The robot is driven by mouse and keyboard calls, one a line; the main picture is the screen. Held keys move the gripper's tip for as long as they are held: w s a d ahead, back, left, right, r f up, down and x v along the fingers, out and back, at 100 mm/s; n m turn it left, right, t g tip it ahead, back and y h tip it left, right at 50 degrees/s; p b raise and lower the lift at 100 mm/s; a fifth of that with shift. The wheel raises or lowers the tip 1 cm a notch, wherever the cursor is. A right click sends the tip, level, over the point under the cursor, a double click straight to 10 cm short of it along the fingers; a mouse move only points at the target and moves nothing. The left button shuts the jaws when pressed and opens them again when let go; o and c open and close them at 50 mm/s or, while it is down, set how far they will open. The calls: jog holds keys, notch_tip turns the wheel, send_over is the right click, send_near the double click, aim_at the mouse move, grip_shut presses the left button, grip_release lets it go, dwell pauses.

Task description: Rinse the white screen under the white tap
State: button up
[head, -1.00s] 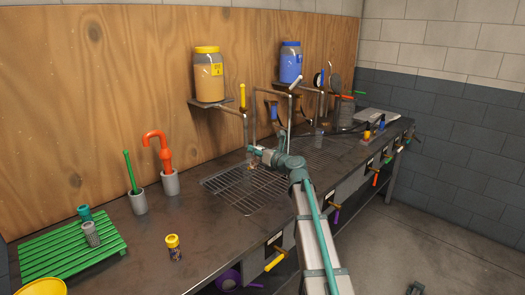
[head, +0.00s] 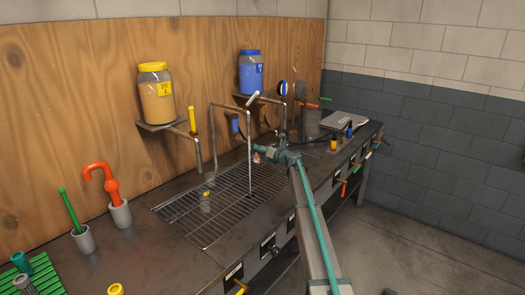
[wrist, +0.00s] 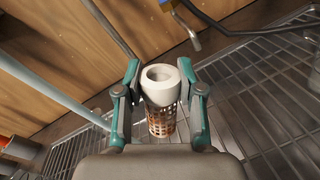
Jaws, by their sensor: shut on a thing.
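The white screen (wrist: 162,95) is a small cylinder with a white ring on top and coppery mesh below. My gripper (wrist: 160,82) is shut on it in the wrist view, with a teal finger at each side of the ring. In the head view my gripper (head: 264,154) holds the screen over the wire grate, and the screen looks small there. I cannot tell whether this line is water.
The wire grate (head: 215,222) covers the bench middle. A small yellow-topped cylinder (head: 205,203) stands on it below the yellow-handled tap (head: 193,120). Jars with yellow (head: 155,96) and blue (head: 250,73) lids sit on wall shelves. Grey cups with green and orange tools stand left.

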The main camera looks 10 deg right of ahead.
jog(key=shift+w+d+r, duration=0.3)
jog(key=shift+w+d, duration=0.35)
jog(key=shift+w, duration=0.1)
jog(key=shift+s+r+m, duration=0.15)
jog(key=shift+r+m, duration=0.05)
jog(key=shift+m, duration=0.4)
jog(key=s+a+b, duration=0.1)
jog(key=s+a, duration=0.4)
jog(key=a, duration=0.1)
jog(key=shift+w+d, duration=0.1)
dwell(5.9)
